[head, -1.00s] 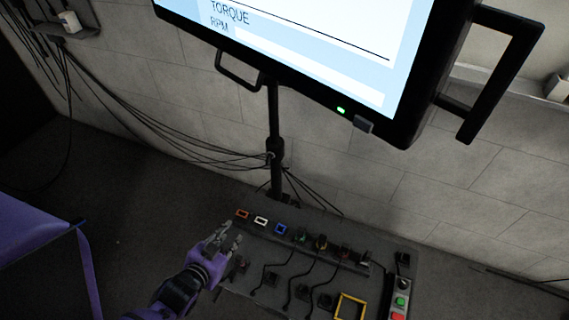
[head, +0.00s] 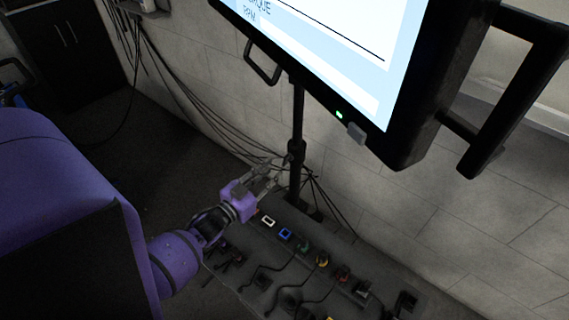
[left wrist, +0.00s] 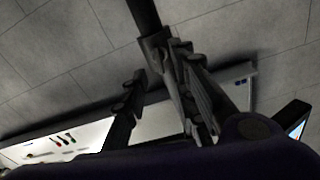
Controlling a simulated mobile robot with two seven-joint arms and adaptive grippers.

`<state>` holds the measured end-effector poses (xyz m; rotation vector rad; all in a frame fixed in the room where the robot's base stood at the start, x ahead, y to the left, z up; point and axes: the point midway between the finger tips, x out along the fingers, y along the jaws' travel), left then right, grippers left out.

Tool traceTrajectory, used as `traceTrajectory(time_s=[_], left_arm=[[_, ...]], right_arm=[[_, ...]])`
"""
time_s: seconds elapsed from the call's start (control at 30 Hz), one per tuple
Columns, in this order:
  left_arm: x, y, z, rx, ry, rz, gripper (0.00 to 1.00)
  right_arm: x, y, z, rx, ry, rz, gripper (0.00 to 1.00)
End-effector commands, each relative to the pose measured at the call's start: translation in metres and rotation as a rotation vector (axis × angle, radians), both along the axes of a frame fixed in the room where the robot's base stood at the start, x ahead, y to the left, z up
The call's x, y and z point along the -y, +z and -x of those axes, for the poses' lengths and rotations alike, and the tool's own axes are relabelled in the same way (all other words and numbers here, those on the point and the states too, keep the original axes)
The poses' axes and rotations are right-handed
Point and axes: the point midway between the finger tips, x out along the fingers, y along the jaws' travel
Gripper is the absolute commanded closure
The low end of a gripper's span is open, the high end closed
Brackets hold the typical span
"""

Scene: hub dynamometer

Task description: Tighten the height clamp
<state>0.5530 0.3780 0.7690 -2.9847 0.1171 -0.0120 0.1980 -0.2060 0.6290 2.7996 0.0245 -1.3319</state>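The height clamp (head: 297,148) is a dark collar with a small knob or lever on the black pole (head: 298,112) under the screen. My left gripper (head: 279,174) is open and just left of the pole, a little below the collar, with its fingers pointing toward it. In the left wrist view, the collar (left wrist: 153,43) and pole (left wrist: 144,14) stand just beyond and between the spread fingertips (left wrist: 158,66). I cannot tell whether a finger touches the clamp. My right gripper is not in view.
A large screen (head: 340,65) with black side handles hangs above the pole. Black cables (head: 190,105) run along the wall to the pole. Below stands a panel (head: 262,262) with coloured sockets and short leads. The floor to the left is open.

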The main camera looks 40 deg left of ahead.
Motion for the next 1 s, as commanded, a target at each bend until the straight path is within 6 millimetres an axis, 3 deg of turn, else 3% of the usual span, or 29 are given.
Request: traceTrajectory(time_s=[0.1, 0.3, 0.7, 0.9, 1.0], left_arm=[[0.003, 0.003, -0.023, 0.005, -0.002, -0.001, 0.74], [0.004, 0.001, -0.049, 0.002, 0.0, -0.001, 0.74], [0.005, 0.0, -0.057, -0.001, 0.0, -0.001, 0.74], [0.005, 0.0, -0.057, -0.001, 0.0, -0.001, 1.0], [0.005, 0.001, -0.057, 0.0, 0.0, -0.001, 1.0]], right_arm=[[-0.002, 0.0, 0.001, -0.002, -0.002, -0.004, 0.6], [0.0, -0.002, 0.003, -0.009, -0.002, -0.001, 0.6], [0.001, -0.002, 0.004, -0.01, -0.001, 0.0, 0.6], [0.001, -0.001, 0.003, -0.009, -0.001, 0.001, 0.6], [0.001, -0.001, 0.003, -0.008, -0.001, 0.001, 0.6]])
